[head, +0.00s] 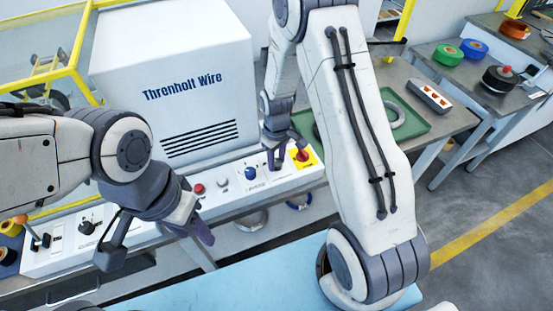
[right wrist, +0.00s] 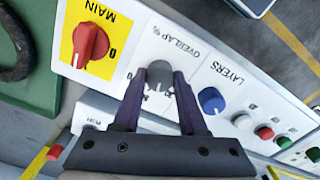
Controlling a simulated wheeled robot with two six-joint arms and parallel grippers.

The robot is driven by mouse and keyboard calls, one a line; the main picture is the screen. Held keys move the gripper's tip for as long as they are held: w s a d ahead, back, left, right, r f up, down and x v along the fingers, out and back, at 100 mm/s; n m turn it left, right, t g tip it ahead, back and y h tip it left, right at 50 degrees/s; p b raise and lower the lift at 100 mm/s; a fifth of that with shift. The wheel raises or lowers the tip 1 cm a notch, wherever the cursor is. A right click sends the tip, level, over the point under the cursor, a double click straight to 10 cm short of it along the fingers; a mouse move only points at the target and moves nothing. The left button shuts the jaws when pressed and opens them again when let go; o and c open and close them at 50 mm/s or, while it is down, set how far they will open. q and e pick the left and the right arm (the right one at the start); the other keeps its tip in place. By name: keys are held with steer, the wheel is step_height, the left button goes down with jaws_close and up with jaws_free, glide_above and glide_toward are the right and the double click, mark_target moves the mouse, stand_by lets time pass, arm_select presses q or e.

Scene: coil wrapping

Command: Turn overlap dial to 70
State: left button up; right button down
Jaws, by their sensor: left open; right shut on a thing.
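The grey overlap dial (right wrist: 159,70) sits on the white control panel (right wrist: 180,45), beside the label "OVERLAP %". My right gripper (right wrist: 160,80) is shut on it, with one dark finger on each side. The fingers and the angle of view leave the dial's reading unclear. In the head view my right gripper (head: 276,162) reaches down to the panel and hides the dial. My left gripper (head: 195,228) is open and empty, in front of the panel's left part and apart from it.
The red MAIN switch (right wrist: 90,42) on its yellow plate and the blue LAYERS knob (right wrist: 211,101) flank the dial closely. A red button (head: 199,188) is further left. A green tray (head: 425,116) lies on the bench to the right.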

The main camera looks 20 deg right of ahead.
mark_target(276, 162)
steer(key=m, duration=1.1)
steer(key=shift+m, duration=2)
steer(key=shift+c, duration=2.2)
jaws_free()
step_height(276, 162, up, 10)
steer(key=shift+r+b, duration=0.25)
steer(key=shift+b, duration=0.1)
